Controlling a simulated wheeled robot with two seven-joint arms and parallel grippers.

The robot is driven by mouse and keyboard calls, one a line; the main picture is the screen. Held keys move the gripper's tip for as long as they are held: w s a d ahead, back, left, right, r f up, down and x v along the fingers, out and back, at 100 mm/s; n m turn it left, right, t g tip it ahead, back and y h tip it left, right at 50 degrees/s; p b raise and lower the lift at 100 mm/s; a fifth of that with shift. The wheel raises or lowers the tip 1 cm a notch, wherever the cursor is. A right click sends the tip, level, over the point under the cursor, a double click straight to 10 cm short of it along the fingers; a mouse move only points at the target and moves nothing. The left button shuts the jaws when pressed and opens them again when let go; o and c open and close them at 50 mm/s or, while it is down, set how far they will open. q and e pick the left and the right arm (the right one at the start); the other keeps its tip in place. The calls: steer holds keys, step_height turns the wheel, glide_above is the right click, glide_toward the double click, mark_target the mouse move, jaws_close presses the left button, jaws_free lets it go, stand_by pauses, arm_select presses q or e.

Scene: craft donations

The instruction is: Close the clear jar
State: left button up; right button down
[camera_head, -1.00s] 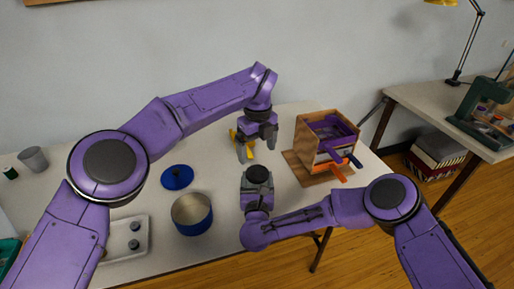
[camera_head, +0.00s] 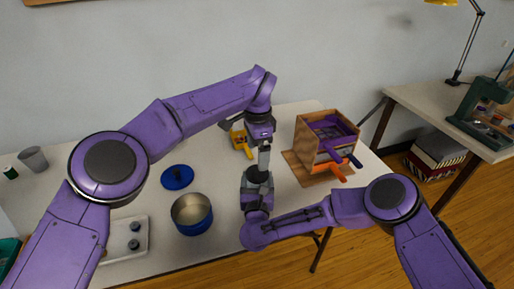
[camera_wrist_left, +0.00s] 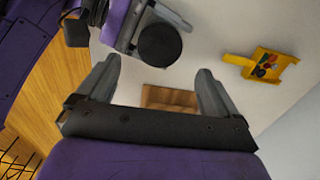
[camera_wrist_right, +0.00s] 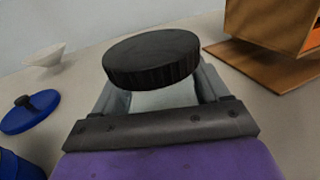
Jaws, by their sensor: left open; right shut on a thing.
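The clear jar (camera_wrist_right: 160,97) is in my right gripper (camera_wrist_right: 158,92), its pale body between the two fingers. A black ridged round lid (camera_wrist_right: 152,60) sits on top of it; I cannot tell whether it is fastened. In the left wrist view the lid (camera_wrist_left: 160,45) shows as a dark disc just beyond the tips of my left gripper (camera_wrist_left: 158,66). The left fingers are spread and nothing is between them. In the head view my left gripper (camera_head: 264,162) hangs directly above my right gripper (camera_head: 257,190) and partly hides the lid.
A blue pot (camera_head: 192,228) and a blue lid (camera_head: 177,177) stand left of my grippers. A yellow scoop-like piece (camera_head: 239,138) lies behind them. A wooden box with clamps (camera_head: 310,150) stands on a board at right. A pale tray (camera_head: 112,256) lies at front left.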

mark_target(257, 172)
arm_select(q)
step_height(257, 172, down, 7)
steer(key=shift+f, duration=0.15)
